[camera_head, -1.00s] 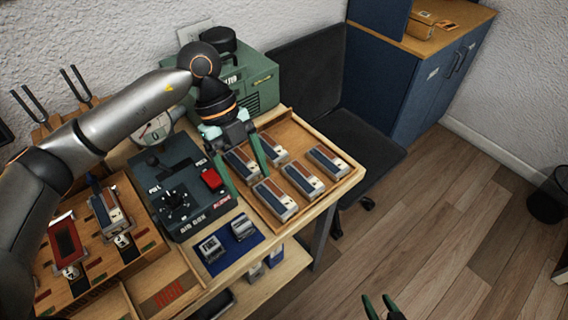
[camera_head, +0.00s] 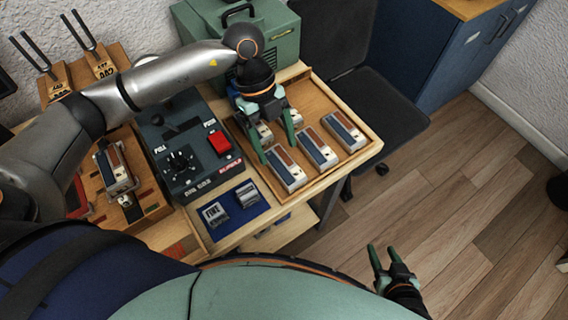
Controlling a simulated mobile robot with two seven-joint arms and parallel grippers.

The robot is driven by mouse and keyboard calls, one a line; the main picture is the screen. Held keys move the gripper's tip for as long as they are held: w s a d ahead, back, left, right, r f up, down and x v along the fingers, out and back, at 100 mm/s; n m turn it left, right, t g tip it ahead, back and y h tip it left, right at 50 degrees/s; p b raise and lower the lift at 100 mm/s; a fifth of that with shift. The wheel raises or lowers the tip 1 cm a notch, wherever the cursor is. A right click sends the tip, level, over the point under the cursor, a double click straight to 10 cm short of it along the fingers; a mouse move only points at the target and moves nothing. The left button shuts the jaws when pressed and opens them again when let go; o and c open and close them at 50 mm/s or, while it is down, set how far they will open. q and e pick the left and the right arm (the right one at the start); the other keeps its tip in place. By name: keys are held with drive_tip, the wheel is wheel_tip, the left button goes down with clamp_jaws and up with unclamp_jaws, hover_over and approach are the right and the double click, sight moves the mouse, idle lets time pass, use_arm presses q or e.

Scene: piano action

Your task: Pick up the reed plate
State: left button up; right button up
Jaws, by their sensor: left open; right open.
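Several reed plates, small blocks striped blue, brown and white, lie in the wooden tray (camera_head: 226,121). The near-left reed plate (camera_head: 287,174) is beside a middle one (camera_head: 316,149) and a right one (camera_head: 345,131). More lie behind, partly hidden by my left gripper (camera_head: 278,152). That gripper points down, open and empty, its fingertips around the far end of the near-left plate; I cannot tell how far they reach down beside it. Another similar plate (camera_head: 113,167) stands on the wooden rack at left. My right gripper (camera_head: 382,251) is open and empty over the floor.
A dark air box (camera_head: 183,140) with a red button is left of the tray. A blue mat (camera_head: 229,228) with two metal blocks lies in front. A green case (camera_head: 270,30) stands behind, a black chair (camera_head: 385,110) to the right.

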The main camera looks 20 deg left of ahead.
sight(283, 164)
use_arm(q)
drive_tip(key=x, duration=0.4)
drive_tip(key=shift+s+d+f, duration=0.1)
drive_tip(key=shift+s+d, duration=0.1)
drive_tip(key=shift+d, duration=0.15)
clamp_jaws()
